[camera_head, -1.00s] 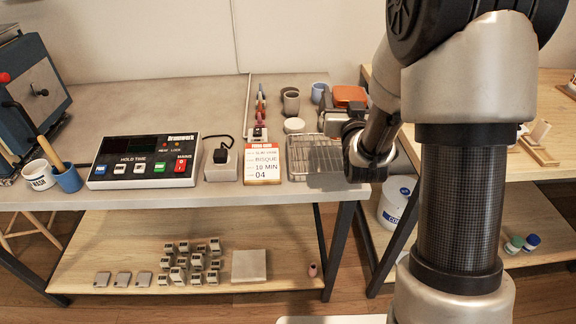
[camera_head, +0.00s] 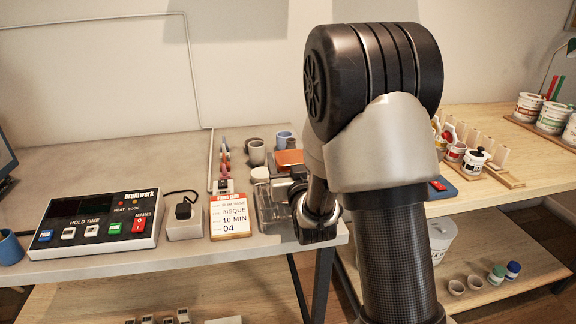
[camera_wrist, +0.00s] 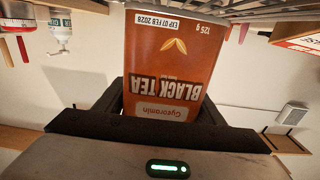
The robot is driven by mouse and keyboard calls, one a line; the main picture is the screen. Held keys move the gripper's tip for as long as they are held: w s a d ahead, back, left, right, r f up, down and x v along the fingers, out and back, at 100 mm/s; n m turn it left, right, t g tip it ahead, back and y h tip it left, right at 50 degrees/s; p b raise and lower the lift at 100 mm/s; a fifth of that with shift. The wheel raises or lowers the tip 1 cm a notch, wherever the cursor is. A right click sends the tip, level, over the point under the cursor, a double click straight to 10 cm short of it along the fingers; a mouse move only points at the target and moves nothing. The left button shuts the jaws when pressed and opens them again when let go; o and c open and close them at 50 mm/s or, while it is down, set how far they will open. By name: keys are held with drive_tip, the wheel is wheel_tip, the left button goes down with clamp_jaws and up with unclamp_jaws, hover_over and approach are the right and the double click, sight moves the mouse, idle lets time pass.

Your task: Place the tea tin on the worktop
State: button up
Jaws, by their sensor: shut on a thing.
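The tea tin (camera_wrist: 165,65) is orange-brown with "BLACK TEA" on its label, which reads upside down in the wrist view. My gripper (camera_wrist: 165,108) is shut on it, with a dark finger on each side. In the head view the tin's orange top (camera_head: 289,158) shows just behind my wrist, above the back right part of the grey worktop (camera_head: 120,262). My arm hides most of the tin and gripper there. I cannot tell whether the tin touches the worktop.
A clear container (camera_head: 268,212) stands left of my wrist. Grey cups (camera_head: 256,153) and a blue cup (camera_head: 284,140) stand behind. An orange-and-white card (camera_head: 229,216) and a control box (camera_head: 98,222) are to the left. A wooden table (camera_head: 480,120) with jars is right.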

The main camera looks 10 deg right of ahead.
drive_tip(key=shift+f, duration=0.4)
drive_tip(key=shift+f, duration=0.2)
drive_tip(key=o, duration=1.3)
drive_tip(key=shift+o, duration=0.2)
drive_tip(key=shift+r, duration=0.15)
